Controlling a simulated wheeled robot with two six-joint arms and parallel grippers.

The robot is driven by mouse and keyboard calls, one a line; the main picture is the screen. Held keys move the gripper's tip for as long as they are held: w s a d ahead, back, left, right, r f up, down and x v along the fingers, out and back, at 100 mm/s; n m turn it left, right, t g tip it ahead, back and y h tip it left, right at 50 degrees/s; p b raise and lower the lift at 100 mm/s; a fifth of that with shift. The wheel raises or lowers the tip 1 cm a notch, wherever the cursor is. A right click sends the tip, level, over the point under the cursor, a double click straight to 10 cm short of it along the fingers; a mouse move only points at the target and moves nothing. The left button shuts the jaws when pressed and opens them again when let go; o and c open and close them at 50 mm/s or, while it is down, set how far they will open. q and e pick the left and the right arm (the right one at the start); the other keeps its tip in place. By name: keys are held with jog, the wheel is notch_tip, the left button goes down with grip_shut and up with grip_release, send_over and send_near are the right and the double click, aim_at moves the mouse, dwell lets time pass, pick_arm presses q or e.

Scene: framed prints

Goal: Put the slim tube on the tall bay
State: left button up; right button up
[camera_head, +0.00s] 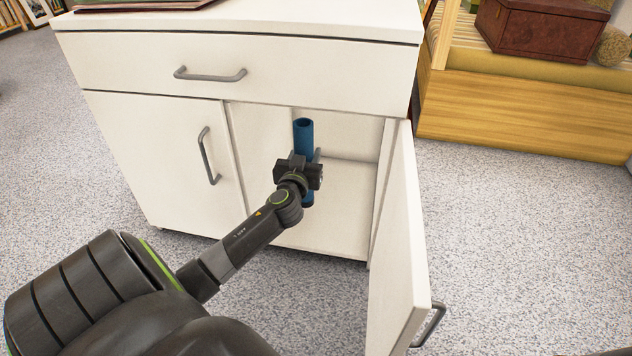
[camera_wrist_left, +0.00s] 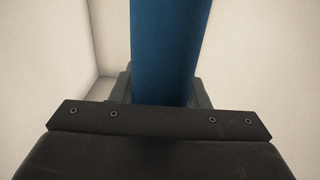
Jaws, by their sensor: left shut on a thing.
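The slim tube (camera_head: 303,134) is blue and stands upright at the opening of a bay (camera_head: 345,195) in the white cabinet. My left gripper (camera_head: 302,165) is shut on the tube around its middle. Its upper part shows above the fingers and a short piece shows below them. In the left wrist view the blue tube (camera_wrist_left: 170,50) rises between the fingers, with pale bay walls behind it. I cannot tell whether the tube's lower end touches the bay floor. My right gripper is not in view.
The bay's door (camera_head: 398,250) stands open on the right, jutting toward me. A closed door (camera_head: 160,160) is on the left and a closed drawer (camera_head: 240,75) is above. A wooden bench (camera_head: 520,115) stands at the back right. Carpet around is clear.

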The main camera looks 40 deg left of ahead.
pick_arm(q)
notch_tip(320, 180, down, 8)
jog(key=b, duration=0.5)
jog(key=shift+f+b, duration=0.25)
jog(key=shift+b, duration=0.1)
jog(key=shift+r, duration=0.15)
jog(key=o, duration=1.1)
